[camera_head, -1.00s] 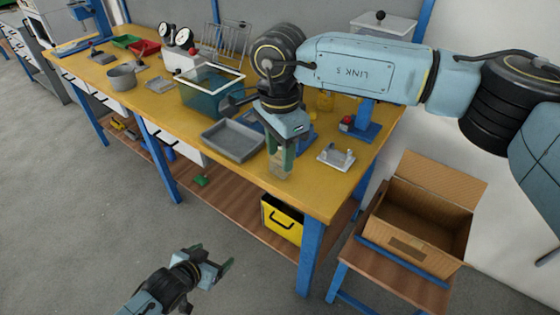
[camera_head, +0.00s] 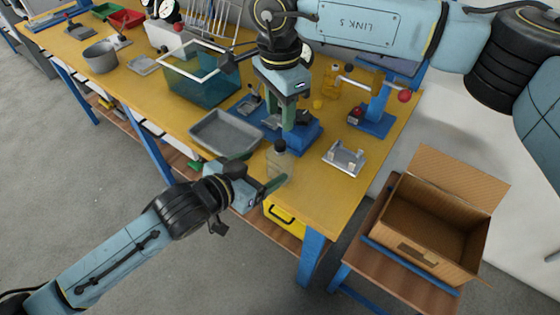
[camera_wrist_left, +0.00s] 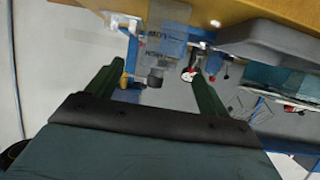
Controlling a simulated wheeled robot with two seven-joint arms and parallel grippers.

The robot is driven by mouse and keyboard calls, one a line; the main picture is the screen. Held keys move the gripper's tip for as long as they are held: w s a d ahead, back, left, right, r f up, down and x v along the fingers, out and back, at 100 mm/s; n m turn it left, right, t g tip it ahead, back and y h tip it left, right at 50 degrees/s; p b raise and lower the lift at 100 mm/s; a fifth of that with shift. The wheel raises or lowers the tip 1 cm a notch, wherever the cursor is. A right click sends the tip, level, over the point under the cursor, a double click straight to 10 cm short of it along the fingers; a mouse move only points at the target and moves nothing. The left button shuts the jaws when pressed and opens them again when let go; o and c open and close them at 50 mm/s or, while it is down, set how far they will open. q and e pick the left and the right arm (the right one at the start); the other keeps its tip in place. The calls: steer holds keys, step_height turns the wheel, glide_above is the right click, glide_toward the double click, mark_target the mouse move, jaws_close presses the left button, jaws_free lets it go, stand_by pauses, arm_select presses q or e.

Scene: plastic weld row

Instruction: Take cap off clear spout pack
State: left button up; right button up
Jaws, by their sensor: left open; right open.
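The clear spout pack (camera_head: 279,168) stands upright near the table's front edge, with its dark cap (camera_head: 279,146) on top. In the left wrist view the pack (camera_wrist_left: 172,38) appears upside down, its dark cap (camera_wrist_left: 155,74) lying in the gap between my fingers, beyond their tips. My left gripper (camera_head: 268,190) is open beside the pack, low at its front left; contact cannot be told. My right gripper (camera_head: 289,112) is open and empty above and behind the cap, apart from the pack.
A grey tray (camera_head: 226,151) lies left of the pack. A small metal fixture (camera_head: 345,157) lies to the right. A blue press (camera_head: 377,121) stands behind. An open cardboard box (camera_head: 438,257) stands beside the table. A yellow bin (camera_head: 284,222) sits below the table edge.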

mark_target(281, 143)
arm_select(q)
steer(key=x, duration=0.9)
steer(key=shift+w+d, duration=0.15)
steer(key=shift+c, duration=0.4)
steer(key=c, duration=1.4)
arm_select(e)
steer(key=shift+o, duration=0.9)
step_height(281, 143, down, 8)
steer(key=shift+r+n, duration=0.1)
steer(key=shift+n, duration=0.9)
steer(key=shift+d, duration=0.1)
jaws_close()
